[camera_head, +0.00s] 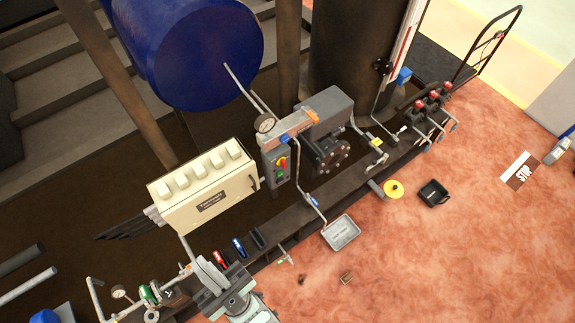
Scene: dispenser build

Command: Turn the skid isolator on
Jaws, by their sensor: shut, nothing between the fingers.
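A grey control box (277,167) stands at the centre of the skid, with a red and yellow rotary knob (282,163) on its front and small red and green buttons below. The knob looks like the isolator, but its label and exact position are too small to read. My gripper (211,268) is at the bottom, left of centre, below and to the left of the control box and well apart from it. Its fingers are shut and hold nothing.
A beige cabinet (205,190) stands between my gripper and the upper left area. A pressure gauge (265,123) and motor (325,109) sit by the control box. A grey tray (341,233) lies in front. Open reddish floor fills the lower right.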

